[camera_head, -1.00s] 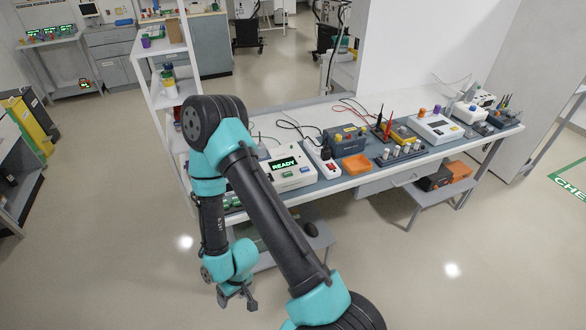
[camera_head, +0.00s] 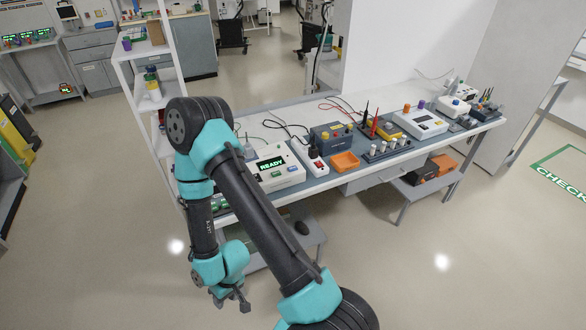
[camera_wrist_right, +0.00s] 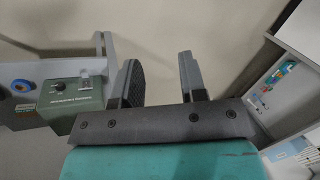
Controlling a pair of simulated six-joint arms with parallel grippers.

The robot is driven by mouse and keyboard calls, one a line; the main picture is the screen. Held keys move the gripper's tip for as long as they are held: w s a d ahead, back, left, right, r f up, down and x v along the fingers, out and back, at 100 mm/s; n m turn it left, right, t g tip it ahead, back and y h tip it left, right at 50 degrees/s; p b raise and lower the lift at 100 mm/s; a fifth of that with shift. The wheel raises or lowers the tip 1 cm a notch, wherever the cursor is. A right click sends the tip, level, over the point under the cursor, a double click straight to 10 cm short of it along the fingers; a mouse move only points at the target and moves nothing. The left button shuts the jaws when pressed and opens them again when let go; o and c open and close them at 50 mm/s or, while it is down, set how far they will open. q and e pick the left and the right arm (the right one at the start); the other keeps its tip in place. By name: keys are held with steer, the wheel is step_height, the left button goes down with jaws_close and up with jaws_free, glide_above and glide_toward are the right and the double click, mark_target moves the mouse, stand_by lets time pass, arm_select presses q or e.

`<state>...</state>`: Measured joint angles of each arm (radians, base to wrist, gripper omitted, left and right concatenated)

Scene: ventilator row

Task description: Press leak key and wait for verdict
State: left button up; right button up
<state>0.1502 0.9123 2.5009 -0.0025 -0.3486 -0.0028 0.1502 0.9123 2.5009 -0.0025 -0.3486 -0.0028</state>
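A white tester (camera_head: 279,178) with a lit green READY display (camera_head: 271,164) stands toward the left end of the bench. Small coloured keys (camera_head: 277,174) sit below the display; their labels are too small to read. My right gripper (camera_head: 231,299) hangs low in front of the bench, well below and apart from the tester. In the right wrist view its two fingers (camera_wrist_right: 160,82) stand apart with nothing between them. The tester cannot be made out in that view. My left gripper is not in view.
The bench (camera_head: 385,172) also holds a white power strip (camera_head: 309,157), an orange tray (camera_head: 345,161) and a dark instrument (camera_head: 332,136). A white shelf rack (camera_head: 150,82) stands left. In the wrist view a green box (camera_wrist_right: 75,100) is beside the fingers. The floor in front is clear.

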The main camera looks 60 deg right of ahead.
jaws_close()
stand_by(1.3)
